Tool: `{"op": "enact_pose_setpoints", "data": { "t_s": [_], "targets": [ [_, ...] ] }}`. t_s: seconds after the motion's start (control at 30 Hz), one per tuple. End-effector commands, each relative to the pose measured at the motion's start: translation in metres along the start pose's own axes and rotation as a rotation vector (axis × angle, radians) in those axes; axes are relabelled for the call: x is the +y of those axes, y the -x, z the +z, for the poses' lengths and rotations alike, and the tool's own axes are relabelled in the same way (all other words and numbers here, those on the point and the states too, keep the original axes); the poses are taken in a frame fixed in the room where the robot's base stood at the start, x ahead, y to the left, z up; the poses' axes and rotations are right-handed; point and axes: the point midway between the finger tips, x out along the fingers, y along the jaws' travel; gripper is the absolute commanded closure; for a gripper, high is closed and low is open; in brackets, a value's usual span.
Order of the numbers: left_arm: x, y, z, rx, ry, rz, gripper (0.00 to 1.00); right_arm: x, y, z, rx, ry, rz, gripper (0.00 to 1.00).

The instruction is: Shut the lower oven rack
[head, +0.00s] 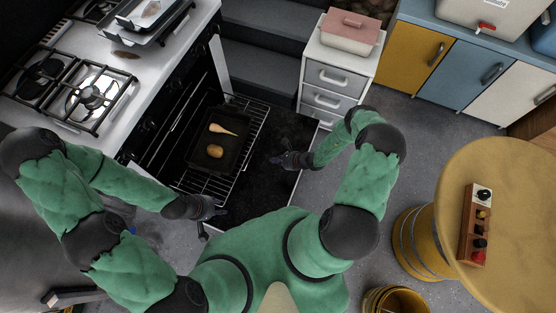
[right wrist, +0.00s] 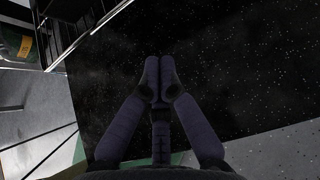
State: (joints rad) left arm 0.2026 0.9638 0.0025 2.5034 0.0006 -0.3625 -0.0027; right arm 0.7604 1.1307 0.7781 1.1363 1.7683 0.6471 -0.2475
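The oven stands at the left with its dark door (head: 262,180) folded down open. A wire rack (head: 252,135) is drawn out over the door, and a black baking pan (head: 232,115) rests on it. The pan holds a pale tapered root (head: 222,130) and a round brown piece (head: 214,151). My left gripper (head: 217,211) is beside the rack's near corner; its fingers are too small to read and I cannot tell whether it touches. My right gripper (head: 279,160) is over the door, right of the rack, apart from it. Its fingertips (right wrist: 158,82) meet, with nothing between them.
A stovetop (head: 75,90) with trays stands above the oven. A drawer cabinet (head: 340,80) holds a lidded dish (head: 347,30) behind the door. A round yellow table (head: 510,215) with a small wooden block stands at the right. The floor between is clear.

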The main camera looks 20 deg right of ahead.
Motion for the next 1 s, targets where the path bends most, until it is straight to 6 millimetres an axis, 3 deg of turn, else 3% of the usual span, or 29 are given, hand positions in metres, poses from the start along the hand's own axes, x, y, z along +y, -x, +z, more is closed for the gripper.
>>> {"op": "enact_pose_setpoints", "data": {
  "t_s": [0.3,0.6,1.0],
  "targets": [
    [-0.008,-0.022,-0.001,0.000,0.000,0.000,0.60,0.000,-0.060,0.001,-0.001,0.005,0.001,1.00],
    [-0.009,-0.026,-0.001,0.000,0.000,0.000,0.60,0.000,-0.077,0.028,0.000,0.002,0.001,1.00],
    [-0.009,-0.026,-0.001,0.000,0.000,0.000,0.60,-0.001,-0.078,0.031,0.000,0.001,0.000,1.00]
  ]
}}
